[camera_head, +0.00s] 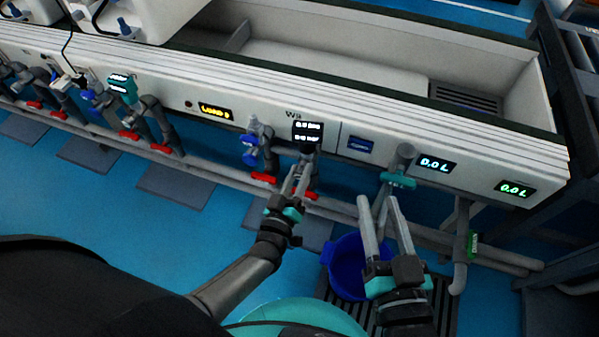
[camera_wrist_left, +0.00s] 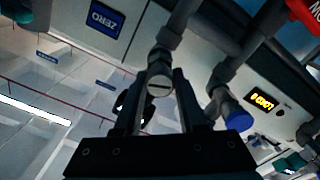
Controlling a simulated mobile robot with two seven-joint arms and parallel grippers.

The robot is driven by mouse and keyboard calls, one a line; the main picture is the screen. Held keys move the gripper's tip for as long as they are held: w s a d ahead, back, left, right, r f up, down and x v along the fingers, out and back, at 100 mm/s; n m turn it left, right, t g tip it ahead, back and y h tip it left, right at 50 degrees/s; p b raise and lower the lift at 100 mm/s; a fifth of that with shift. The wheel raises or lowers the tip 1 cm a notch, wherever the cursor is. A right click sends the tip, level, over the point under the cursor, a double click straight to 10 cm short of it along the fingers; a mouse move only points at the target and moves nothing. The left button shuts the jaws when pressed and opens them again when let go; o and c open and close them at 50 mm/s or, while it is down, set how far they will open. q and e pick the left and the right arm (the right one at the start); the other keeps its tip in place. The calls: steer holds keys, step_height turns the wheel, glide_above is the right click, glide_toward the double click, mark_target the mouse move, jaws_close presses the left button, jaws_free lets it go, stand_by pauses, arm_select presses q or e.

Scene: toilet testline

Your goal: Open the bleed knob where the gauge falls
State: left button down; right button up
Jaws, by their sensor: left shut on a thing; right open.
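My left gripper (camera_head: 303,165) reaches up to the pipework under the station marked W3. In the left wrist view its fingers (camera_wrist_left: 158,95) are closed around a grey round knob with a slotted face (camera_wrist_left: 159,80); in the head view the fingers hide this knob. A dark gauge display (camera_head: 308,131) with small white digits sits just above; I cannot read the digits surely. A blue knob (camera_head: 250,155) is on the pipe to the left, also in the left wrist view (camera_wrist_left: 238,118). My right gripper (camera_head: 379,202) is open and empty, below a teal handle (camera_head: 398,180).
Red valve handles (camera_head: 264,178) line the lower pipe. A blue bucket (camera_head: 345,265) stands on a dark grate behind my right gripper.

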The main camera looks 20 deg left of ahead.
arm_select(q)
steer(key=n, duration=0.3)
steer(key=shift+n, duration=0.3)
steer(key=n, duration=0.3)
steer(key=shift+a+n, duration=0.1)
steer(key=shift+n, duration=0.2)
steer(key=n, duration=0.6)
steer(key=shift+w+n, duration=0.1)
steer(key=shift+n, duration=0.2)
steer(key=shift+c, duration=2.4)
jaws_free()
